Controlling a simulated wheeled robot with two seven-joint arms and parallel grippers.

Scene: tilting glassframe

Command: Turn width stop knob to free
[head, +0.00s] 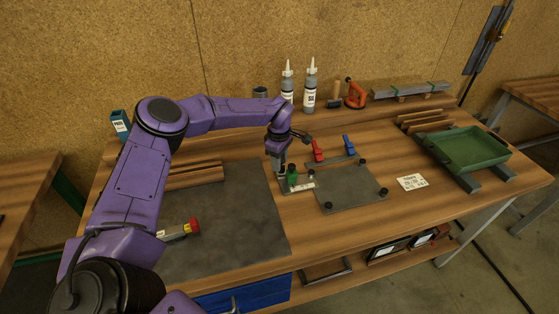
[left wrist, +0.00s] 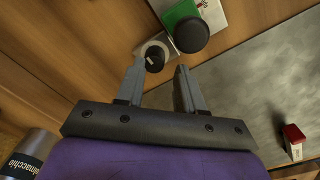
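My left gripper (head: 281,172) points down at the small stop fitting on the wooden bench, beside the grey mat. In the left wrist view its two fingers (left wrist: 161,68) are apart, with nothing clamped between them. A small black knob (left wrist: 155,59) on a round silver base shows just beyond the fingertips, near the left finger; I cannot tell if they touch. A larger black knob (left wrist: 191,34) stands on a green block (left wrist: 180,13) beside it. The green block (head: 292,177) also shows in the head view. I cannot tell which is the width stop knob. My right gripper is not in view.
A grey plate (head: 347,193) with black corner knobs lies to the right, with red (head: 318,151) and blue (head: 349,146) clamps behind it. Bottles (head: 310,88) stand on the rear shelf. A green tray (head: 470,149) is far right. A red-topped tool (head: 193,226) lies on the mat (head: 240,240).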

